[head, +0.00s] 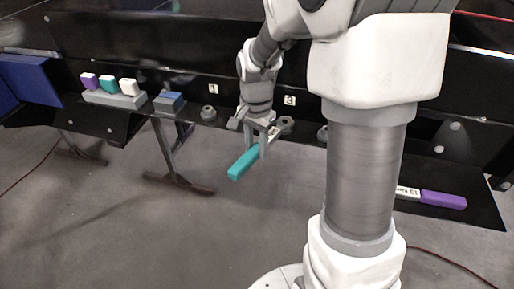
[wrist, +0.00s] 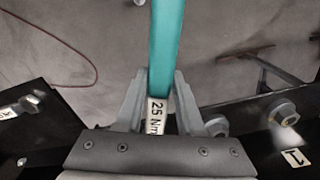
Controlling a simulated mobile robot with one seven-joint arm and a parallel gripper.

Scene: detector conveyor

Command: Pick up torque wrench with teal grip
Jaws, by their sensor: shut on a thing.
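The torque wrench with a teal grip (head: 242,164) is held in my gripper (head: 263,150) in the head view, off the front edge of the dark shelf and over the floor. In the wrist view the teal grip (wrist: 166,45) points up and away between the two fingers. My gripper (wrist: 158,92) is shut on the wrench around the lower end of the grip, by a white label reading 25 Nm (wrist: 157,115). The wrench's head end is hidden behind the gripper body in the wrist view.
A purple-gripped tool (head: 443,199) lies on the shelf at right. A grey rack (head: 115,99) with purple, teal and white blocks stands at left, beside a blue-topped block (head: 169,98). Hex nuts (head: 208,113) sit along the shelf near number labels. Open floor (head: 110,220) lies in front.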

